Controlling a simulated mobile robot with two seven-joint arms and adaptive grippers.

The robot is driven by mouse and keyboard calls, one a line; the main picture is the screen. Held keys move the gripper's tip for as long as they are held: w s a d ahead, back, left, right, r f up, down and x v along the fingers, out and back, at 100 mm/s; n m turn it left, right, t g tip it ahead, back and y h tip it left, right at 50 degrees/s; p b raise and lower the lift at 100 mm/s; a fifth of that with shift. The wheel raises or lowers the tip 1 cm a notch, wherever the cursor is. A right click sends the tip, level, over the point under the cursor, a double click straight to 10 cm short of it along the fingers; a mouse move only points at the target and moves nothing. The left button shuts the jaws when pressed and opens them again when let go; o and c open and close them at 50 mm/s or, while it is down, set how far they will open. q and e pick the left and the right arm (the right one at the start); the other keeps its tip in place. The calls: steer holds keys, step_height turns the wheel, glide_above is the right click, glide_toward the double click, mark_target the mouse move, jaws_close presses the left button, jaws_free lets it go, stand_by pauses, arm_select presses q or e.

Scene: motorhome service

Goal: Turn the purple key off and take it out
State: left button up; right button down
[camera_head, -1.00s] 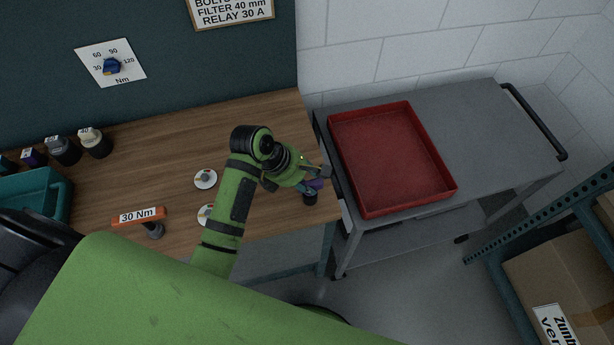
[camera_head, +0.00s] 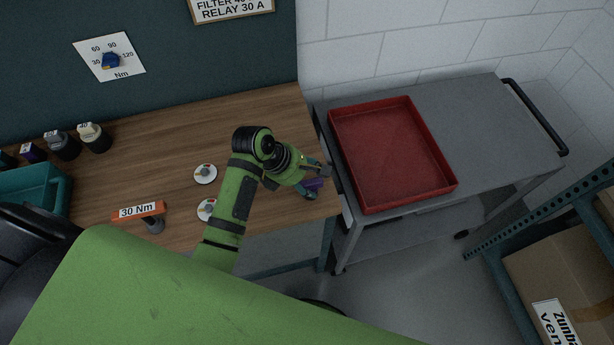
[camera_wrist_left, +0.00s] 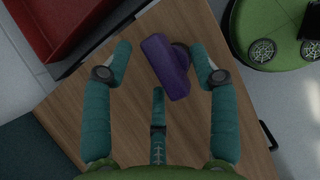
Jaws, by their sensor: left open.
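The purple key (camera_head: 315,184) is at the right end of the wooden bench, near its front corner. My left gripper (camera_head: 317,182) reaches over it from the left and partly covers it. In the left wrist view the key (camera_wrist_left: 165,67) is a purple block, tilted, between the teal fingers of my open left gripper (camera_wrist_left: 161,52). It lies closer to the right finger; I cannot tell whether they touch. A small grey part shows beside the key, partly hidden. What is under the key is hidden. My right gripper is not in view.
A grey trolley with an empty red tray (camera_head: 452,187) stands right of the bench (camera_head: 130,180). Two white discs (camera_head: 205,174) with small knobs and an orange "30 Nm" label (camera_head: 138,210) are left of my arm. Several dark capped items stand at the back left by a teal bin (camera_head: 62,190).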

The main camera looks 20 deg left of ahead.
arm_select(q)
steer(key=shift+r, duration=0.1)
steer(key=v, duration=1.2)
